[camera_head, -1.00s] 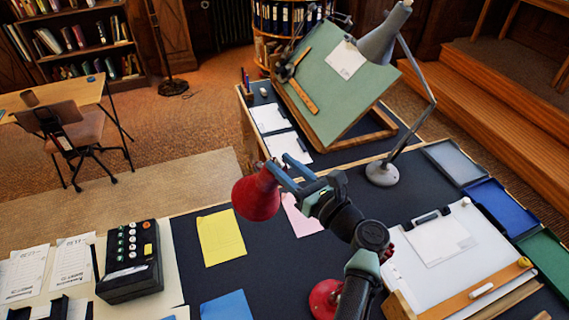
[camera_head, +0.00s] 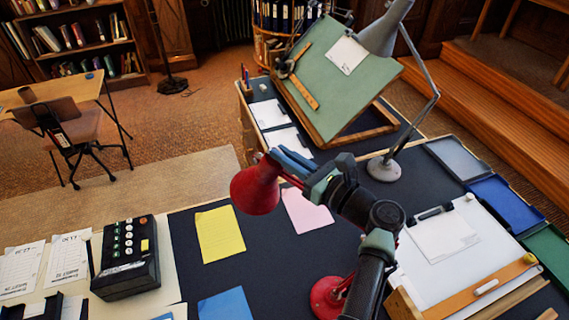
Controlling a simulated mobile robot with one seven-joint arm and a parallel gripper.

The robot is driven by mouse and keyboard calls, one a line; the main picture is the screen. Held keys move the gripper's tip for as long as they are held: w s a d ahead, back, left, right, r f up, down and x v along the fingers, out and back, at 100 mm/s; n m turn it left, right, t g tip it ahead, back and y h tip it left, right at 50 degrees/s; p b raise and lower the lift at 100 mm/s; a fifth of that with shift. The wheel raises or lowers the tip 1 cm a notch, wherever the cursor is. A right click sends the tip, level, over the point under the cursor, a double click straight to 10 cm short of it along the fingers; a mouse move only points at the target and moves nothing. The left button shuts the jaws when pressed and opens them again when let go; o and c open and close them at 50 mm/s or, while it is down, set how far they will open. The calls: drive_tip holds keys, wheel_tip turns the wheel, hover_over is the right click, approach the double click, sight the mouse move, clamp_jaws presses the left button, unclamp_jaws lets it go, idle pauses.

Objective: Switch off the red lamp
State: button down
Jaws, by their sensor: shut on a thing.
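The red lamp (camera_head: 256,188) has a red conical head facing down and left, above the dark desk top. Its round red base (camera_head: 328,297) stands on the desk, partly hidden behind my arm. My gripper (camera_head: 284,160) is at the top rear of the lamp head, with its blue fingers shut on the lamp there. The exact part between the fingers is too small to tell, and a switch is not clearly visible. Whether the lamp is lit cannot be told, as the inside of its shade is hidden.
A grey lamp (camera_head: 384,168) stands behind to the right, beside a tilted green drafting board (camera_head: 335,85). A white board (camera_head: 455,250) lies at the right. A black button box (camera_head: 125,258) is at the left. Yellow (camera_head: 220,233) and pink paper (camera_head: 306,210) lie flat between.

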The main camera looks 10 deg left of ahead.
drive_tip(key=shift+w+f+n+g+y+b, duration=0.2)
drive_tip(key=shift+n+g+y+b, duration=0.1)
drive_tip(key=shift+n+g+b, duration=0.45)
drive_tip(key=shift+s+r+n+g, duration=0.1)
drive_tip(key=shift+r+n+g, duration=0.15)
drive_tip(key=c, duration=1)
unclamp_jaws()
drive_tip(key=shift+o, duration=0.2)
drive_tip(key=shift+d, duration=0.1)
drive_tip(key=b+v, duration=0.4)
drive_tip(key=v, duration=0.9)
drive_tip(key=shift+f, duration=0.1)
